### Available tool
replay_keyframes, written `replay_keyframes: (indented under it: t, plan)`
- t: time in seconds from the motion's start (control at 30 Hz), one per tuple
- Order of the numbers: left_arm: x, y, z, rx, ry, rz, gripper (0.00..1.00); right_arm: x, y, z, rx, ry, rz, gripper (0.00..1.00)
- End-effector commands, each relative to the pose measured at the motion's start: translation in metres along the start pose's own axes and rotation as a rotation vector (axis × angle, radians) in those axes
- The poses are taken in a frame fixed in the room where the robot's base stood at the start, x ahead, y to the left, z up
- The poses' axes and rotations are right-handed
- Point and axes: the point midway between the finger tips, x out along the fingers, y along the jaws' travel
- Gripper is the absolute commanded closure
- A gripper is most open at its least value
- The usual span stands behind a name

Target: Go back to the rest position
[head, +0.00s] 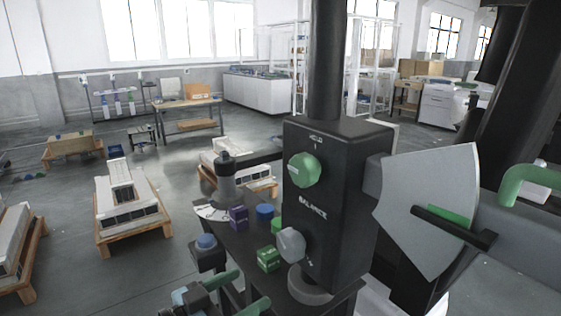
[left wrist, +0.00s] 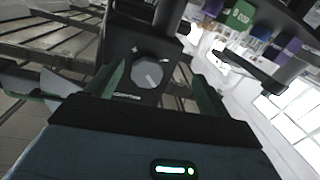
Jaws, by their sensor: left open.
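My left gripper (head: 253,287) is low in the middle of the head view, with two green fingers spread apart and nothing between them. It is in front of and below the grey knob (head: 291,243) marked by the BALANCE lettering on a black column box (head: 335,200). In the left wrist view the open fingers (left wrist: 160,70) frame the knob (left wrist: 147,72), which looks apart from them. A green knob (head: 304,170) sits higher on the box under HOLD. I cannot make out my right gripper in either view.
A dark bench (head: 240,257) beside the box carries a purple block (head: 238,217), a green block (head: 268,259) and a blue round piece (head: 264,212). A grey fan-shaped plate (head: 425,205) stands right of the box. Loaded pallets (head: 130,203) lie on the floor at left, with open floor between.

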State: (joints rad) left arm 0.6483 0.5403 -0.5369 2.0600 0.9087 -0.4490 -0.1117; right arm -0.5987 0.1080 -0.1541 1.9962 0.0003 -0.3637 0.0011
Motion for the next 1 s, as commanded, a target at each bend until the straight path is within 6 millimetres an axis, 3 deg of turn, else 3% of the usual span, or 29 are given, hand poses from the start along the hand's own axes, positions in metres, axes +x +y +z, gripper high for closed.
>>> replay_keyframes:
  t: [0.27, 0.47, 0.67, 0.8, 1.0]
  plan:
    - [-0.039, 0.005, 0.101, -0.104, -0.098, -0.188, 0.20, -0.008, 0.001, -0.009, -0.005, 0.011, 0.002, 1.00]
    - [-0.086, 0.019, 0.175, -0.157, -0.211, -0.328, 0.20, -0.011, 0.003, -0.021, -0.014, 0.032, 0.005, 1.00]
    - [-0.150, 0.047, 0.245, -0.192, -0.356, -0.462, 0.20, -0.015, 0.006, -0.035, -0.023, 0.059, 0.009, 1.00]
    - [-0.202, 0.075, 0.289, -0.208, -0.476, -0.545, 0.20, -0.017, 0.007, -0.045, -0.027, 0.077, 0.011, 1.00]
    - [-0.265, 0.111, 0.327, -0.211, -0.618, -0.622, 0.20, -0.018, 0.008, -0.054, -0.029, 0.094, 0.014, 1.00]
